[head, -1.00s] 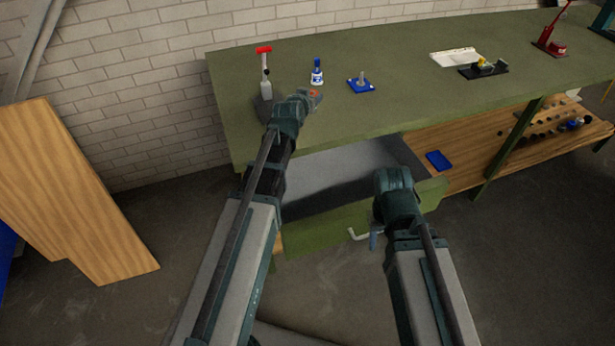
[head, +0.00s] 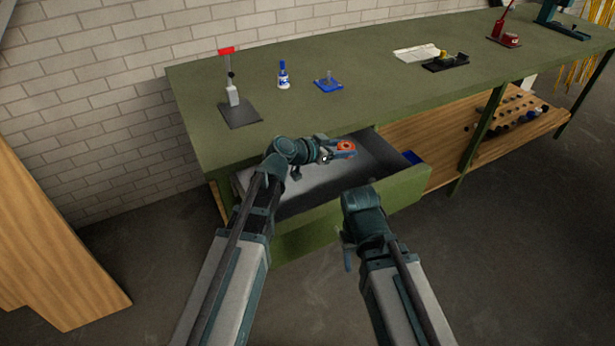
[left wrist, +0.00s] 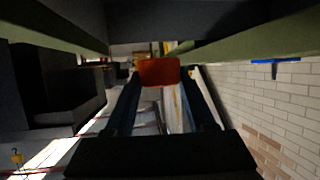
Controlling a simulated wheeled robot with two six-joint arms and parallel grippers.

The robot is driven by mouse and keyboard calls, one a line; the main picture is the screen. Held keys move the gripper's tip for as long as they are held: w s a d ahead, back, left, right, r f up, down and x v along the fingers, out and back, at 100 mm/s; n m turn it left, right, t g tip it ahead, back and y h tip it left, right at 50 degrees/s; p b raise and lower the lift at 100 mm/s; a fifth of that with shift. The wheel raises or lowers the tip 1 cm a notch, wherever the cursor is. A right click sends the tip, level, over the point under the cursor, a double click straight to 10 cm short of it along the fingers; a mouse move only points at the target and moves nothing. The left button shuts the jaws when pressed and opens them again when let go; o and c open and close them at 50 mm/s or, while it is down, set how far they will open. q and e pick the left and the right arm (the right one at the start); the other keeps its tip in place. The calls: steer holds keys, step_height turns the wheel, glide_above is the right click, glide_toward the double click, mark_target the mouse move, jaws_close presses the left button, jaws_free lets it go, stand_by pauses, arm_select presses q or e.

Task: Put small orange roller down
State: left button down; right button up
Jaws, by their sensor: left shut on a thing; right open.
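The small orange roller (head: 346,146) is held between the fingers of my left gripper (head: 342,150), which is shut on it. In the head view they are over the open drawer (head: 262,180) under the green bench. In the left wrist view the roller (left wrist: 160,72) shows red-orange between the two dark fingers. I cannot tell how high it is above the drawer floor. My right gripper (head: 347,250) is low in front of the drawer's front panel, open and holding nothing visible; its fingers are partly hidden by its own wrist.
The green bench top (head: 380,65) carries a red-handled press (head: 232,92), a blue-and-white bottle (head: 283,75), a blue plate with a peg (head: 328,84) and a black fixture (head: 446,62). The drawer front (head: 390,198) stands out from the bench. A wooden panel (head: 55,250) stands at left.

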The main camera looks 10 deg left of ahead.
arm_select(q)
steer(key=shift+s+d+f+h, duration=0.1)
steer(key=shift+s+d+h, duration=0.2)
steer(key=shift+d, duration=0.1)
steer(key=b, duration=1)
glide_above(340, 195)
step_height(340, 195, down, 10)
steer(key=shift+w+a, duration=0.1)
steer(key=shift+f+b, duration=0.6)
steer(key=shift+b, duration=0.05)
steer(key=shift+c, duration=1.2)
jaws_free()
steer(key=shift+r, duration=0.1)
